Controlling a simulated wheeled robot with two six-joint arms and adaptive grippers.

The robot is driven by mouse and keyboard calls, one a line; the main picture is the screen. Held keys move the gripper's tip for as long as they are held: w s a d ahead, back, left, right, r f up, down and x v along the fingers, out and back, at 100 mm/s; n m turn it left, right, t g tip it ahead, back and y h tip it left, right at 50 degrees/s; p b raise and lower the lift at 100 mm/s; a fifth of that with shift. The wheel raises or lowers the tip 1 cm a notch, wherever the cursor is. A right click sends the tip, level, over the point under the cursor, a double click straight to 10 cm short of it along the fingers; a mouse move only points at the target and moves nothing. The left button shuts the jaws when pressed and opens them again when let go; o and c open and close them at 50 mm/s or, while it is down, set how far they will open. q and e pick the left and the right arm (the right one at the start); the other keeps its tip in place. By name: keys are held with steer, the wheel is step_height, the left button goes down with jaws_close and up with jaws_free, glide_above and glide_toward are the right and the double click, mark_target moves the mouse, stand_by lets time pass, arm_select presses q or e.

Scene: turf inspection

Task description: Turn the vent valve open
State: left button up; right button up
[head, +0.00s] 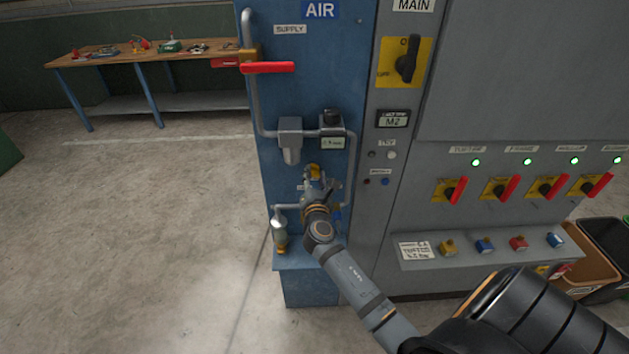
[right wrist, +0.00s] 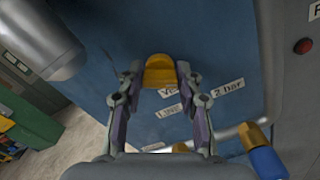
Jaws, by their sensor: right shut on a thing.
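My right gripper (head: 316,186) reaches the lower part of the blue air panel (head: 335,75). It is shut on a yellow piece (head: 314,170), which looks like the vent valve's handle. In the right wrist view, this yellow piece (right wrist: 159,68) sits between the fingertips of my right gripper (right wrist: 160,78). A partly covered label starting "Ve" (right wrist: 169,92) is just below it. The valve's body and how far it is turned are hidden. My left gripper is not in view.
A red supply lever (head: 268,67) lies level higher on the panel. A blue-handled brass fitting (right wrist: 264,158) is close at the lower right in the wrist view. A grey cabinet with switches (head: 500,188) stands right; a workbench (head: 140,56) stands back left. The left floor is clear.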

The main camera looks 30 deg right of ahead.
steer(key=m+b, duration=0.1)
steer(key=m, duration=0.1)
steer(key=m+b, duration=0.1)
steer(key=m, duration=0.1)
steer(key=m+b, duration=0.2)
steer(key=shift+f, duration=0.35)
steer(key=m+b, duration=0.3)
steer(key=m, duration=0.2)
steer(key=shift+d, duration=0.1)
steer(key=shift+r+m, duration=0.1)
steer(key=shift+m, duration=0.3)
steer(key=o, duration=1.1)
steer(key=shift+o, duration=0.2)
steer(key=v, duration=0.7)
steer(key=shift+s+a, duration=0.2)
steer(key=shift+s, duration=0.05)
